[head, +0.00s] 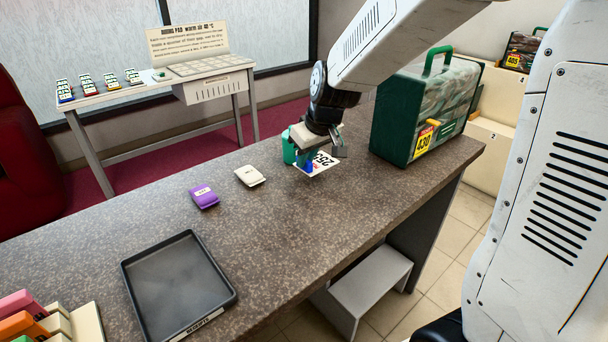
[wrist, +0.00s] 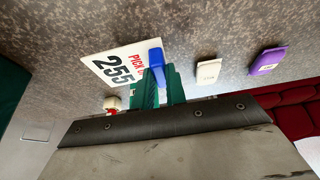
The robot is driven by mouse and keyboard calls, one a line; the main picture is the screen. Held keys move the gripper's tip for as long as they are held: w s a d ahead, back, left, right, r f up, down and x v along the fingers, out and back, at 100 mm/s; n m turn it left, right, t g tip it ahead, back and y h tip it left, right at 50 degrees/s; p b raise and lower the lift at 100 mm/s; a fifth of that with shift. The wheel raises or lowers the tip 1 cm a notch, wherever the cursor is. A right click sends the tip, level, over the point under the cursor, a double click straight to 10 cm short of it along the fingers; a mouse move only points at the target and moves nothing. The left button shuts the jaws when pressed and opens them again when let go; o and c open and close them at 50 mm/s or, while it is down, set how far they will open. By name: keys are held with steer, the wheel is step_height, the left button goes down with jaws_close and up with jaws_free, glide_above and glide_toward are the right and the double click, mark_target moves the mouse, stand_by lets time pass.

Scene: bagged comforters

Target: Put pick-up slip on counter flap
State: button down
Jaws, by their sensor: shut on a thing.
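The pick-up slip (head: 322,162) is a white card marked 255 with a blue piece at one edge. It also shows in the wrist view (wrist: 108,68), with the blue piece at its right. My gripper (head: 305,158) is shut on the slip at the blue piece, low over the speckled counter. Its green fingers show in the wrist view (wrist: 157,82). I cannot tell if the slip touches the counter (head: 260,225). I cannot make out a separate counter flap; a faint rectangular outline (wrist: 37,131) shows on the surface in the wrist view.
A green bagged comforter (head: 425,105) tagged 430 stands right of my gripper. A white block (head: 249,176) and a purple block (head: 203,196) lie left of it. A black tray (head: 180,285) lies nearer. The counter between tray and gripper is clear. A small white-and-red thing (wrist: 112,103) shows beside the fingers.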

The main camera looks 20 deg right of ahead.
mark_target(308, 171)
steer(key=shift+f, duration=2.55)
steer(key=shift+f, duration=0.2)
steer(key=c, duration=1.4)
jaws_free()
steer(key=shift+c, duration=0.2)
steer(key=shift+r, duration=0.1)
